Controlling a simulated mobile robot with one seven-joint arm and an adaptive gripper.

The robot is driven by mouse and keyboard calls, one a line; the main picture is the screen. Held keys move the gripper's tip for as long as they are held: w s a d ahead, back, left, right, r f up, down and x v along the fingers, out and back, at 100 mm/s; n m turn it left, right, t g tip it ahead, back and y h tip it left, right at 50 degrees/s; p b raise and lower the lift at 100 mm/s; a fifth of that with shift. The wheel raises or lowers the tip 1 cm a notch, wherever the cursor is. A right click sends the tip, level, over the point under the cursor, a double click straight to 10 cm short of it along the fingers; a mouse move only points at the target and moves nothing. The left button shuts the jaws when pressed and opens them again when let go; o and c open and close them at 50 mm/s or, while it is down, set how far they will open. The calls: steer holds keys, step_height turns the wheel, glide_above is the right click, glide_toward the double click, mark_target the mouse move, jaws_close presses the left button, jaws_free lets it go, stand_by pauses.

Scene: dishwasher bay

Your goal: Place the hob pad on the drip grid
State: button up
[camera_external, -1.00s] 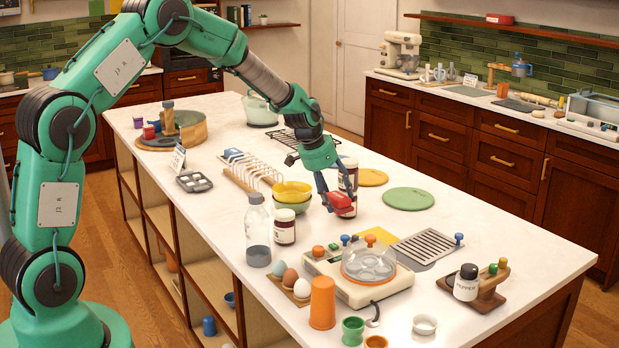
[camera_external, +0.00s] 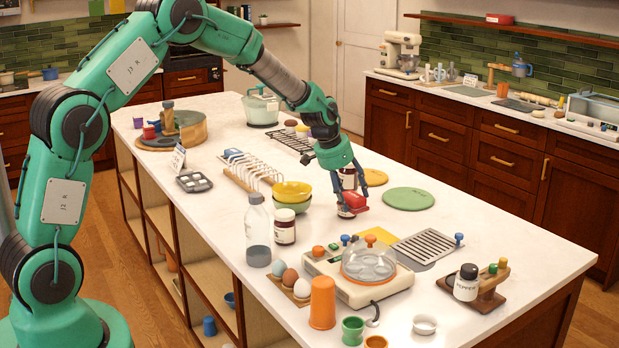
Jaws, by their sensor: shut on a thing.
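A small red block-like piece (camera_external: 355,201), probably the hob pad, is between the blue fingers of my gripper (camera_external: 352,193). My gripper points down and is shut on it, above the middle of the white island. A dark jar stands just under and behind the piece, partly hidden. The drip grid (camera_external: 427,246), a grey slotted plate, lies flat to the right and nearer the camera. Its slotted top looks bare.
Another jar (camera_external: 347,178) stands behind my gripper. An orange disc (camera_external: 374,177) and a green disc (camera_external: 409,198) lie to its right. Stacked bowls (camera_external: 291,193) stand to its left. An egg cooker with a clear dome (camera_external: 368,262) stands beside the grid.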

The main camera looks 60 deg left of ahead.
steer(key=w+d+p, duration=0.2)
steer(key=w+d, duration=0.7)
steer(key=d, duration=0.3)
steer(key=shift+w+r, duration=0.2)
steer(key=shift+w+d+p, duration=0.3)
steer(key=shift+w+d, duration=0.15)
steer(key=shift+d, duration=0.4)
steer(key=shift+c, duration=0.2)
steer(key=shift+f, duration=0.15)
glide_toward(408, 245)
steer(key=shift+w+d+f, duration=0.1)
steer(key=shift+w+f, duration=0.05)
steer(key=shift+w, duration=0.25)
steer(key=shift+w+d+f, duration=0.1)
steer(key=shift+w+f, duration=0.05)
steer(key=shift+w, duration=0.25)
steer(key=shift+f, duration=0.1)
steer(key=shift+f, duration=1.8)
steer(key=shift+f+b, duration=0.1)
steer(key=shift+b, duration=0.25)
